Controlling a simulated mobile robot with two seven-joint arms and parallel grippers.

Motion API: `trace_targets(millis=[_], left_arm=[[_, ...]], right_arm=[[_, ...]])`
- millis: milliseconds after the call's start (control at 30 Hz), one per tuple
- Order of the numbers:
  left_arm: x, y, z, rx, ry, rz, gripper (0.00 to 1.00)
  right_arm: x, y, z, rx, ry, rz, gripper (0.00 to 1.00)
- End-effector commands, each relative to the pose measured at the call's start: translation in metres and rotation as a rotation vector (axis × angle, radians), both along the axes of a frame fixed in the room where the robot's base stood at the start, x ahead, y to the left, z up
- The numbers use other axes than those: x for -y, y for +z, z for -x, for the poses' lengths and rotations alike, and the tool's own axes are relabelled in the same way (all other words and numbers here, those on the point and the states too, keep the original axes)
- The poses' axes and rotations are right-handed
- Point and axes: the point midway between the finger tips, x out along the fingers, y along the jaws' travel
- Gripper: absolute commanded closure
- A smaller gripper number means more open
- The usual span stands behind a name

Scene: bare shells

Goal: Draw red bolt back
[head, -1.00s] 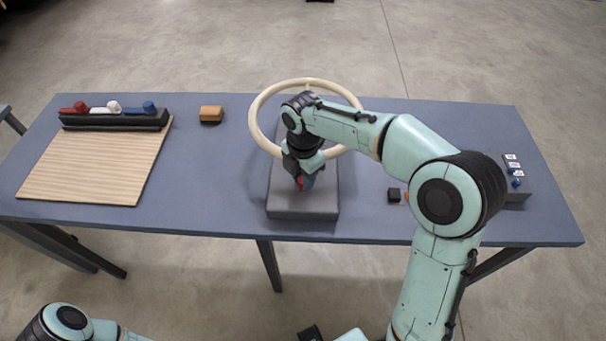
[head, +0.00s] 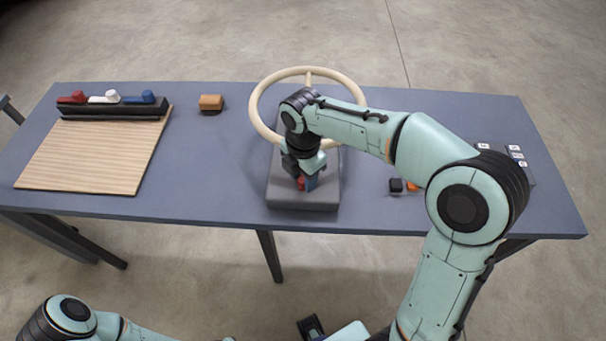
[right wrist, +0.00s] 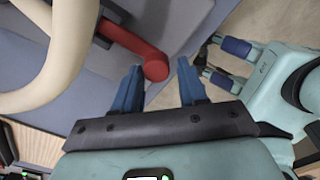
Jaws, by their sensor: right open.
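A red bolt (head: 76,97) sits at the left end of a black rail, beside a white and a blue one. A red bar with a round end (right wrist: 154,66) shows in the right wrist view, beside the cream wheel (head: 258,118). My right gripper (head: 307,186) points down over the grey block (head: 305,203). Its blue fingers are open (right wrist: 160,68), with the red end between or just beyond their tips; contact cannot be told. The bar shows as a small red patch in the head view. My left gripper (right wrist: 211,57) is open at the right of the wrist view.
A wooden board (head: 90,157) lies in front of the black rail (head: 112,112). An orange-brown block (head: 211,102) stands behind. Right of the wheel are a small black block (head: 396,185) and a dark box (head: 508,160) with labels, partly hidden by my arm. The table's centre-left is clear.

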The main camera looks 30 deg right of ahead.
Motion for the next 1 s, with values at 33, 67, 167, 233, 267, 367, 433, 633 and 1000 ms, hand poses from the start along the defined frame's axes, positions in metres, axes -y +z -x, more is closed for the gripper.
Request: trace_targets(millis=[33, 67, 167, 233, 267, 367, 433, 633, 1000], left_arm=[[0.0, 0.001, -0.001, 0.001, 0.0, 0.0, 0.57], [0.0, 0.002, -0.001, 0.001, -0.001, 0.0, 0.57], [0.0, 0.006, -0.003, 0.003, 0.0, 0.0, 0.57], [0.0, 0.009, -0.005, 0.006, 0.0, 0.0, 0.57], [0.0, 0.011, -0.006, 0.007, 0.0, 0.0, 0.57], [0.0, 0.016, -0.008, 0.01, 0.0, 0.0, 0.57], [0.0, 0.02, -0.011, 0.012, 0.0, 0.0, 0.57], [0.0, 0.027, -0.015, 0.018, 0.0, -0.001, 0.57], [0.0, 0.029, -0.016, 0.019, 0.0, 0.0, 0.57]], right_arm=[[0.0, 0.006, -0.001, 0.003, 0.0, -0.001, 0.58], [0.0, 0.01, -0.001, 0.004, 0.0, 0.0, 0.58], [0.0, 0.028, -0.001, 0.007, 0.0, -0.001, 0.58], [0.0, 0.044, -0.001, 0.008, 0.0, -0.001, 0.58], [-0.001, 0.051, -0.001, 0.007, 0.0, -0.001, 0.58], [-0.001, 0.075, -0.001, 0.008, 0.001, -0.002, 0.58], [-0.001, 0.091, -0.001, 0.007, 0.001, -0.002, 0.58], [-0.002, 0.122, 0.0, 0.005, 0.002, -0.002, 0.58], [-0.001, 0.132, 0.001, 0.0, 0.002, -0.001, 0.58]])
